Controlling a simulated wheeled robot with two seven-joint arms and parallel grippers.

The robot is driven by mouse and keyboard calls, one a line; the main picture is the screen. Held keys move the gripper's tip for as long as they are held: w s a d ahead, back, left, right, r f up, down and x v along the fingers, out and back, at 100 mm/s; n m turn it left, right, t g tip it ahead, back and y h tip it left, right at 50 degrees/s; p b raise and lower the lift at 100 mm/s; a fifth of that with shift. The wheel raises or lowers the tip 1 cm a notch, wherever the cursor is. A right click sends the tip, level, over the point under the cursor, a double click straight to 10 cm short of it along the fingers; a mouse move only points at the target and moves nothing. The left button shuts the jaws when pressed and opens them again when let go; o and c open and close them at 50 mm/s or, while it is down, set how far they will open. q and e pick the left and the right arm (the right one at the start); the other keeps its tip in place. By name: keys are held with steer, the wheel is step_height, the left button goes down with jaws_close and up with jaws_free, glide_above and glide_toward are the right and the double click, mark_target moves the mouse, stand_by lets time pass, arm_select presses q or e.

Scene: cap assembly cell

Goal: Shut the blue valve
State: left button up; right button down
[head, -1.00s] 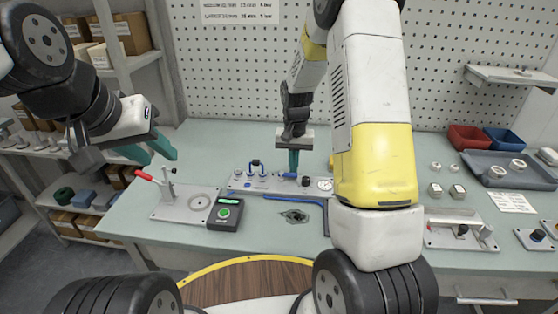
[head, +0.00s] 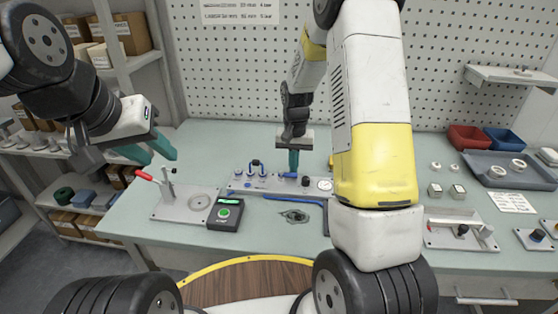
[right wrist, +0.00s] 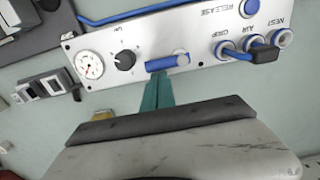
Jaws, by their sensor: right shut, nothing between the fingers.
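The blue valve (right wrist: 167,62) is a short blue lever on a silver panel (right wrist: 205,62). In the right wrist view its handle lies roughly along the panel's length, with a round pale pivot at its right end. In the head view the valve (head: 288,175) is small and partly behind my gripper. My right gripper (right wrist: 158,80) has its teal fingers shut and empty, tips right at the handle's near side; whether they touch cannot be told. The right gripper also shows in the head view (head: 293,168). My left gripper (head: 150,153) is open and empty, above the bench's left side.
The panel also carries a black knob (right wrist: 124,60), a gauge (right wrist: 90,65) and blue-ringed ports joined by a hose. A red-handled clamp plate (head: 185,205) and a dark box with a green button (head: 225,212) stand nearby. My right arm hides the bench right of the panel.

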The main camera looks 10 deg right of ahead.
steer(key=shift+s+a, duration=0.15)
steer(key=shift+s, duration=0.9)
stand_by(0.4)
